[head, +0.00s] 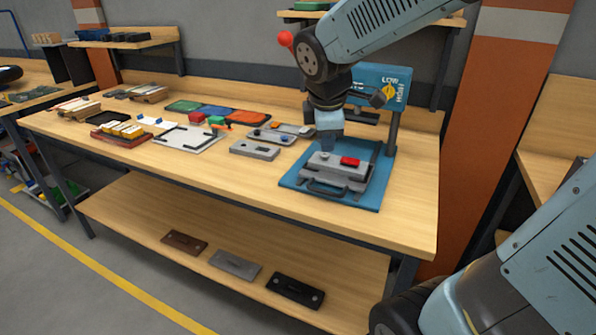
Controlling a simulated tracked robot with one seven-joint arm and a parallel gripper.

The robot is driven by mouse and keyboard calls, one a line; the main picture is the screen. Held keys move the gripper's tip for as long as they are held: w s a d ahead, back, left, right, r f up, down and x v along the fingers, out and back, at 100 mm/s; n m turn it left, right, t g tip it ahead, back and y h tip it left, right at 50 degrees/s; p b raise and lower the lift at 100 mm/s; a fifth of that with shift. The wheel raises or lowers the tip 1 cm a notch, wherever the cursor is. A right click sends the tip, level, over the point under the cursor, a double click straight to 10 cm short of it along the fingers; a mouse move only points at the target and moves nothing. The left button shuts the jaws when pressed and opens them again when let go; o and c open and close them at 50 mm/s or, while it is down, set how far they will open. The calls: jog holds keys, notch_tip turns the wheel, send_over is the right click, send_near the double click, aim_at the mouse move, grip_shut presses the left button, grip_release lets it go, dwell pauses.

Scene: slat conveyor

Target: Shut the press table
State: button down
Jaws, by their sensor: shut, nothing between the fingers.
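The press (384,185) stands on the right part of the workbench, with a blue base and a blue upright panel marked LOW and HIGH. Its grey press table (336,172) sits over the front of the base, with a dark handle (325,190) along its front edge. A red block (350,161) and a small round pale part lie on the table. My gripper (326,149) points down just above the rear left of the press table, shut and empty. I cannot tell whether it touches anything. My arm hides part of the press behind it.
A grey fixture plate (254,150) lies left of the press. Further left are a white board (188,138), coloured trays (247,117) and a box of yellow pieces (122,131). The lower shelf (150,215) holds three plates. The bench front right is clear.

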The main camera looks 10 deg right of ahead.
jog(key=w+a+f+n, duration=0.8)
jog(key=n, duration=0.5)
jog(key=shift+h, duration=0.4)
jog(key=x, duration=0.9)
jog(key=shift+s+a, duration=0.1)
jog(key=shift+s, duration=0.15)
jog(key=w+d, duration=0.1)
jog(key=w, duration=0.1)
jog(key=shift+w+d+f, duration=0.25)
jog(key=shift+d+f, duration=0.1)
jog(key=shift+d, duration=0.05)
jog(key=shift+w+d, duration=0.4)
jog(key=shift+w, duration=0.15)
